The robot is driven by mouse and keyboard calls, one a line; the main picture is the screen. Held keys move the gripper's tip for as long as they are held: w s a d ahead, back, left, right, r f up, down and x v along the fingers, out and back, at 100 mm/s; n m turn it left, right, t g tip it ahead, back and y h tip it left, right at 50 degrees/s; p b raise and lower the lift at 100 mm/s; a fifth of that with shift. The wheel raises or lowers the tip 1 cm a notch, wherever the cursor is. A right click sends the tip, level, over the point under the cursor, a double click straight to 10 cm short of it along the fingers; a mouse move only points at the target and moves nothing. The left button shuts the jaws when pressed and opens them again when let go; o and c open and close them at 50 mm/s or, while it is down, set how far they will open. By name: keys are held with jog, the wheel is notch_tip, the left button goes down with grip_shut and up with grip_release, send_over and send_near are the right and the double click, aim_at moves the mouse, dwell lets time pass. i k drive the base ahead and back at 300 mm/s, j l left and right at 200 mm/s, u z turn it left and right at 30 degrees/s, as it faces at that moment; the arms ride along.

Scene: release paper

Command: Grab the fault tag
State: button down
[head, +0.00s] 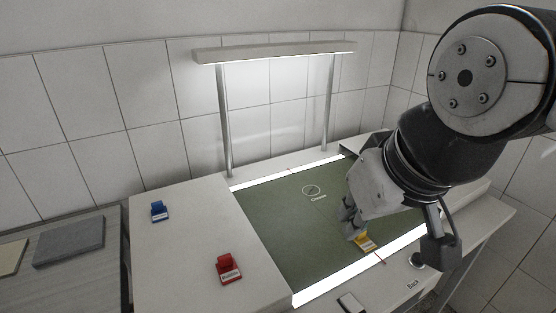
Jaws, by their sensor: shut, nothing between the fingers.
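A red tag (228,270) and a blue tag (159,211) stand on the white surface at left. The lettering is too small to read, so I cannot tell from it which is the fault tag. Part of the tag may be hidden behind the fingers.
A lamp bar (277,51) on two posts stands behind the mat. Bright strips edge the mat at back and front. A grey pad (69,241) lies far left. The mat's left half is clear.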

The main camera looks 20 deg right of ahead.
aim_at(365, 243)
jog(key=z, duration=0.7)
